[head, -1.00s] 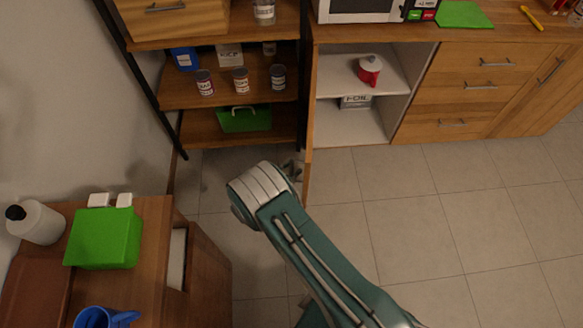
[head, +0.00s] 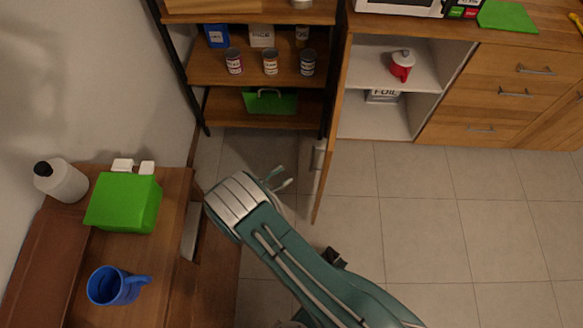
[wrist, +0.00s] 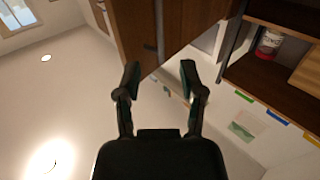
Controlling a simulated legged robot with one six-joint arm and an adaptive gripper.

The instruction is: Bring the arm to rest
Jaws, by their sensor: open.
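My gripper (head: 279,181) shows beyond the silver wrist joint of my teal arm in the head view. It is in front of the shelf unit and above the floor, to the right of the wooden side table. In the wrist view my gripper (wrist: 160,74) has its two dark fingers spread apart with nothing between them. The arm is bent, with its long link running from the lower right up to the left.
A shelf unit (head: 252,118) with cans stands at the back, beside an open cabinet door (head: 328,150). The side table (head: 93,266) at left holds a green box (head: 127,203), a blue mug (head: 114,287) and a white bottle (head: 66,183). The right floor is clear.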

